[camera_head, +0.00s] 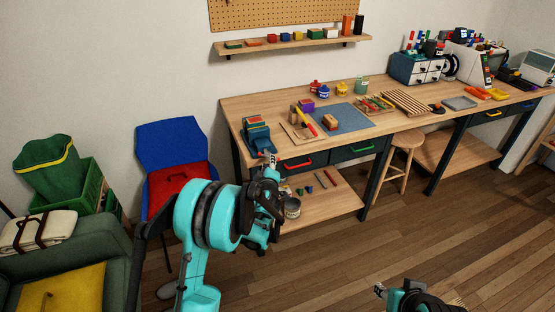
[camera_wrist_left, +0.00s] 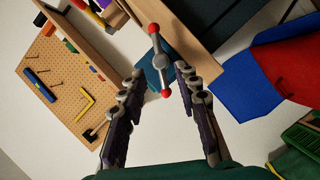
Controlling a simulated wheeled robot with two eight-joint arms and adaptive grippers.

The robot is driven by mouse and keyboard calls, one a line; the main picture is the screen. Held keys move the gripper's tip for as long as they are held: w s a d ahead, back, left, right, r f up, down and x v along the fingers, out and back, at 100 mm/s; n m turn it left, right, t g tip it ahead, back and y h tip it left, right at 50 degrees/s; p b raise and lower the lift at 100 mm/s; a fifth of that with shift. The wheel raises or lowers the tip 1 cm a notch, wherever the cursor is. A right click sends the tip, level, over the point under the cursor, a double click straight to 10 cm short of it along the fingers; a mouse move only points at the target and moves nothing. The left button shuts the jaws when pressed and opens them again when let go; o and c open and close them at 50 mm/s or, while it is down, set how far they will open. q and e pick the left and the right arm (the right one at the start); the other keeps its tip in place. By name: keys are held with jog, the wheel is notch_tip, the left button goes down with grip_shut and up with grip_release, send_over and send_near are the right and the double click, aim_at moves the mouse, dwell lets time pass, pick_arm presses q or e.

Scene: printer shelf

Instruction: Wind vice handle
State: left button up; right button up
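The blue vice (camera_head: 257,138) stands at the left end of the workbench, and its body also shows in the left wrist view (camera_wrist_left: 200,75). The vice handle (camera_wrist_left: 160,61) is a grey bar with a round hub and a red ball at each end. My left gripper (camera_head: 269,163) is at the front of the vice. In the left wrist view its two fingers (camera_wrist_left: 158,76) are apart, with the handle's lower half between them, and I see no grip on it. My right gripper (camera_head: 381,291) is low at the bottom edge, partly cut off; its opening is unclear.
The workbench (camera_head: 240,104) holds a blue mat (camera_head: 345,123), blocks and trays right of the vice. A lower shelf (camera_head: 325,205) carries a tin (camera_head: 292,208). A stool (camera_head: 402,160) stands under the bench. A blue and red chair (camera_head: 170,145) is to the left.

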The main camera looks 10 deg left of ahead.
pick_arm(q)
jog(key=b+x, duration=0.1)
jog(key=x, duration=0.5)
jog(key=shift+b, duration=0.3)
grip_shut()
